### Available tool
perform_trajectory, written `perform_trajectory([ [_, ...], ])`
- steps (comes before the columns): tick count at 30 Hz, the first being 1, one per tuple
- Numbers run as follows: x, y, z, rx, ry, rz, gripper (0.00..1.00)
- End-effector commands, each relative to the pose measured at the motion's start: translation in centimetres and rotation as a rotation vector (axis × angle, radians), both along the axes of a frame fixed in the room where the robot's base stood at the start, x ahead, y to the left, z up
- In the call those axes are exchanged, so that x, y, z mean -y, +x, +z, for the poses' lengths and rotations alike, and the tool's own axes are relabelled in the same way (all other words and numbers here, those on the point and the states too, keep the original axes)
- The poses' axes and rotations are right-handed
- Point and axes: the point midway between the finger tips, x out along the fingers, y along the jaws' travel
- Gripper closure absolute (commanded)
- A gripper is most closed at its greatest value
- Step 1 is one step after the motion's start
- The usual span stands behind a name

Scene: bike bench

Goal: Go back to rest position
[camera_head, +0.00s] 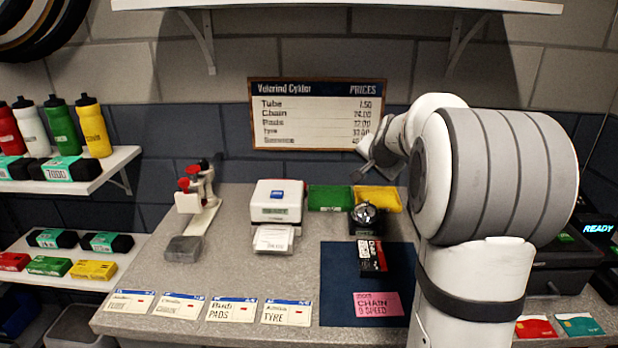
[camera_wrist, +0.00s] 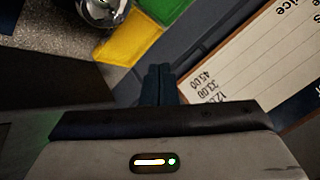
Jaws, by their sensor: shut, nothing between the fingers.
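My arm is raised at the right of the head view, and its forearm reaches back toward the wall. My gripper (camera_head: 361,174) is in the air above the back of the bench, just in front of the lower right part of the price board (camera_head: 315,112). In the wrist view my gripper (camera_wrist: 160,72) has its two dark fingers together, with nothing between them. The price board also shows tilted at the right of the wrist view (camera_wrist: 262,62).
Below my gripper are a yellow packet (camera_head: 378,197), a green packet (camera_head: 329,198) and a round metal part (camera_head: 366,213). A white printer (camera_head: 277,201) and a red-and-white tool (camera_head: 198,196) stand left. A dark box (camera_head: 372,256) and pink note (camera_head: 378,304) lie on a blue mat (camera_head: 338,290).

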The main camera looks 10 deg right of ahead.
Motion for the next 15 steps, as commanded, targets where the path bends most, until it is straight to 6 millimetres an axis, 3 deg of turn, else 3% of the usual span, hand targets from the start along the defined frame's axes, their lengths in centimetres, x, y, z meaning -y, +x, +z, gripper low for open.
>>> perform_trajectory([
  [4, -1.8, -1.4, 0.1, -0.029, -0.015, 0.045, 1.0],
  [7, -5.2, -4.6, 0.0, -0.094, -0.049, 0.142, 1.0],
  [11, -10.8, -11.4, -1.0, -0.219, -0.119, 0.328, 1.0],
  [15, -15.3, -19.8, -3.0, -0.359, -0.203, 0.536, 1.0],
])
